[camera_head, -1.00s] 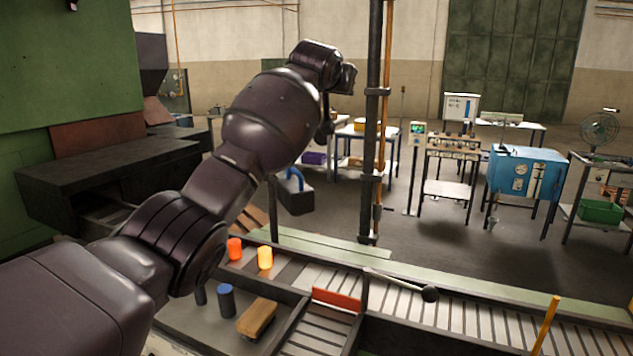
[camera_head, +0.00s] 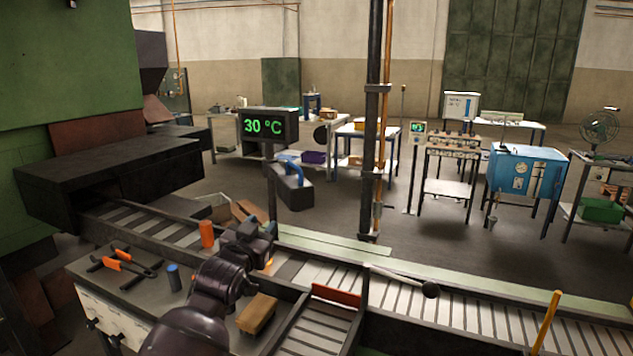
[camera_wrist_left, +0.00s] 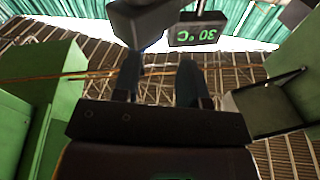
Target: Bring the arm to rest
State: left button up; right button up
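My left arm (camera_head: 222,280) comes in from the bottom of the head view and reaches low over the roller conveyor. My left gripper (camera_head: 268,232) is at its far end, beside the conveyor's near part. In the left wrist view its two dark fingers (camera_wrist_left: 160,80) stand apart with nothing between them, so it is open and empty. An orange billet (camera_head: 207,235) stands upright just left of the gripper. A second glowing billet (camera_head: 269,264) is mostly hidden behind the wrist. My right gripper is not in view.
A side table (camera_head: 130,300) holds orange-handled tongs (camera_head: 125,262), a blue-topped cylinder (camera_head: 173,278) and a wooden block (camera_head: 257,314). A display (camera_head: 268,125) reads 30 °C behind the conveyor, also in the left wrist view (camera_wrist_left: 199,34). A dark post (camera_head: 373,130) stands right of the gripper.

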pick_arm(q)
jog(key=s+a+f+n+g+y, duration=0.1)
jog(key=s+a+f, duration=0.4)
jog(key=s+f, duration=0.7)
jog(key=s+a+f+n+g+y+b, duration=0.1)
jog(key=s+a+f, duration=0.4)
jog(key=s+f, duration=0.7)
jog(key=s+a+f+n+g+y, duration=0.2)
jog(key=s+a+f+g+y, duration=0.1)
jog(key=s+f, duration=0.9)
jog(key=s+a+g, duration=0.1)
jog(key=s+a, duration=0.1)
jog(key=s, duration=0.1)
jog(key=shift+a+f+g, duration=0.35)
jog(key=shift+a+g, duration=0.05)
